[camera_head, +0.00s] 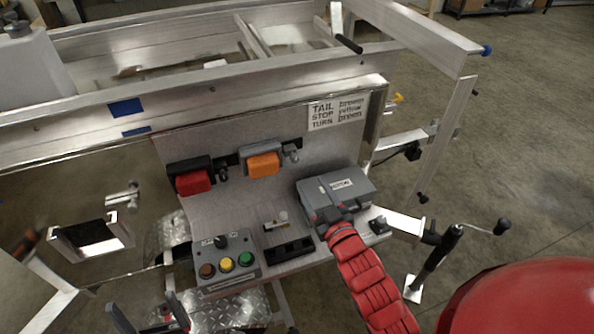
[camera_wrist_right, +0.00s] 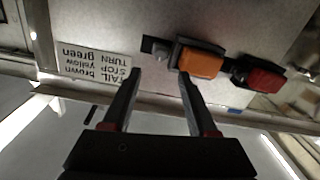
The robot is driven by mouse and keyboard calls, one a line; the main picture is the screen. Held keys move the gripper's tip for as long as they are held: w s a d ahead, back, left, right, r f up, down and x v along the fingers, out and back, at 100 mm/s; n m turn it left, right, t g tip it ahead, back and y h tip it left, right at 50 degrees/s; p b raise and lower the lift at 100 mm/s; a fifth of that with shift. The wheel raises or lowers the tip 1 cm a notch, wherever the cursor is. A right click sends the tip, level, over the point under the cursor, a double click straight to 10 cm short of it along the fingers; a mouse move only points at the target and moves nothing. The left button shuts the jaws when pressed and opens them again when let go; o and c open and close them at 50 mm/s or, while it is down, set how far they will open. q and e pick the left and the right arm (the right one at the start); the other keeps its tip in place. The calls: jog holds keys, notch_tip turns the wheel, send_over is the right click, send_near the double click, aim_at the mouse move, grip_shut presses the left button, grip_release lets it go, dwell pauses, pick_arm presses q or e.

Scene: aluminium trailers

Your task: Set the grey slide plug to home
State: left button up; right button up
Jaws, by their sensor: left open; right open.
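An orange block in a grey housing (camera_head: 258,148) sits on the upright panel. A small grey fitting (camera_head: 291,153) lies just right of it on a dark strip, and it shows left of the orange block in the right wrist view (camera_wrist_right: 160,48). I cannot tell for sure which grey part is the slide plug. My right gripper (camera_head: 332,213) is in front of the grey box; in its wrist view its open, empty fingers (camera_wrist_right: 160,72) point towards the orange block, apart from it. My left gripper (camera_head: 150,312) is open and empty at the bottom left.
A red block (camera_head: 194,181) sits left on the panel. The wiring label (camera_head: 337,111) is at upper right. Below are a grey box (camera_head: 345,188), a switch box with coloured buttons (camera_head: 228,262) and a black slotted block (camera_head: 288,250). Trailer rails (camera_head: 200,90) run above.

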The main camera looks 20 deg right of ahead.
aim_at(296, 161)
jog(key=w, duration=0.9)
jog(key=shift+w+a+r+p, duration=0.15)
jog(key=shift+a+p, duration=0.2)
jog(key=shift+a, duration=0.05)
jog(key=shift+w, duration=0.4)
grip_shut()
dwell(0.5)
